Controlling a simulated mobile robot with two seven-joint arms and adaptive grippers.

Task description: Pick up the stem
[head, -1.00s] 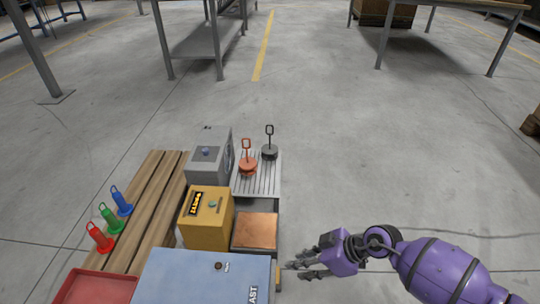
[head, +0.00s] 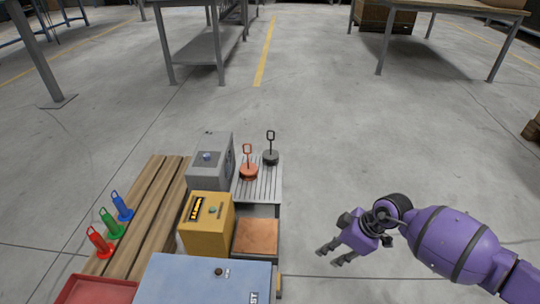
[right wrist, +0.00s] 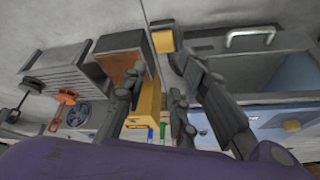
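Two pieces with upright looped stems stand on a ribbed grey tray (head: 262,190): an orange one (head: 248,170) and a dark grey one (head: 270,157). I cannot tell which of these is the stem. My right gripper (head: 330,257) is open and empty, over the floor right of the benches. In the right wrist view its fingers (right wrist: 150,115) are spread with nothing gripped; the orange piece (right wrist: 62,104) shows at the left. My left gripper is not in view.
A yellow box (head: 206,225), a grey box (head: 211,160), a copper-topped block (head: 256,236) and a light blue cabinet (head: 205,275) crowd the space beside the tray. A red tray (head: 95,291) is at the lower left. The floor (head: 380,150) on the right is clear.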

